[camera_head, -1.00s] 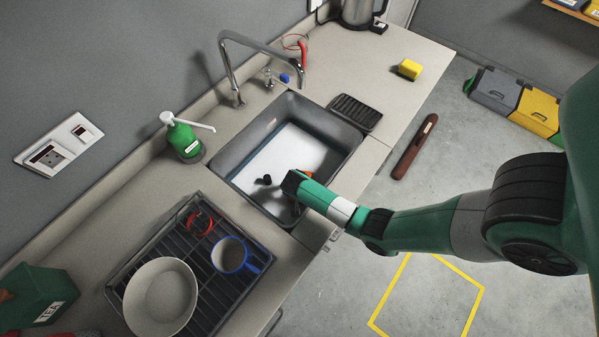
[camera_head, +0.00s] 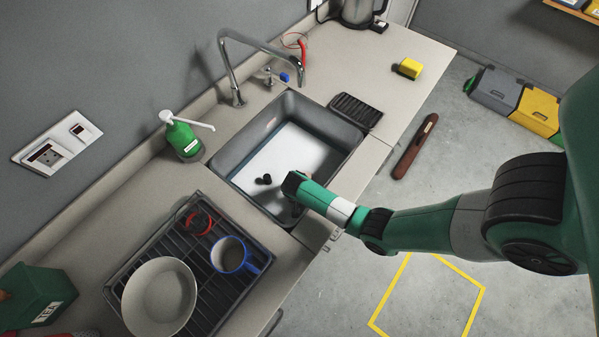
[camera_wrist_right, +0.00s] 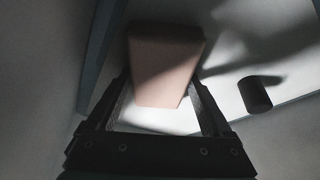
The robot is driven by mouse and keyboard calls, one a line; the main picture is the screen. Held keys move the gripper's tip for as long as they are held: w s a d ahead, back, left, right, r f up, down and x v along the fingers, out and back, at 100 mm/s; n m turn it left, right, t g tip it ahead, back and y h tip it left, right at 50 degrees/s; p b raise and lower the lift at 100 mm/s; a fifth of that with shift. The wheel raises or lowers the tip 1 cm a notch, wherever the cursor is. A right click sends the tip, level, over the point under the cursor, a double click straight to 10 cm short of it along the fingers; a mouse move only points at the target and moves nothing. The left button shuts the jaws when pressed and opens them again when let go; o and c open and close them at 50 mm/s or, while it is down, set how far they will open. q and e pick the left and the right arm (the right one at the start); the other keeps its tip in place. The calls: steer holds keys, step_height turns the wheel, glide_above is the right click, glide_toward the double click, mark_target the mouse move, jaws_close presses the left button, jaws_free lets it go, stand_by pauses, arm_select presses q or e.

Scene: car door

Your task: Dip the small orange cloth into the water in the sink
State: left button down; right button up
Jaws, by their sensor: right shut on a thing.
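My right gripper (camera_head: 291,187) is inside the grey sink (camera_head: 344,132), near its front right part. In the right wrist view it is shut on the small orange cloth (camera_wrist_right: 165,65), a folded block that looks dull pink-orange in the shade. The cloth is hidden behind the gripper in the head view. Bright water or sink floor (camera_head: 300,150) shows beneath the gripper; I cannot tell whether the cloth touches it. My left gripper is not in view.
A small dark cylinder (camera_wrist_right: 255,95) is in the sink. The tap (camera_head: 262,45) arches over its back. A green soap bottle (camera_head: 183,138) stands at the left. A drying rack (camera_head: 222,290) with a bowl (camera_head: 160,297) and a mug (camera_head: 233,256) is in front.

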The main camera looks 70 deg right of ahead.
steer(key=r+p, duration=0.2)
steer(key=p, duration=0.1)
steer(key=r+p, duration=0.2)
steer(key=s+r+p, duration=0.1)
steer(key=r+p, duration=0.2)
steer(key=shift+a+p, duration=0.25)
steer(key=shift+p, duration=0.1)
steer(key=shift+w+d+r+b, duration=0.1)
steer(key=shift+w+r+b, duration=0.05)
steer(key=shift+r+b, duration=0.6)
steer(key=shift+r, duration=0.1)
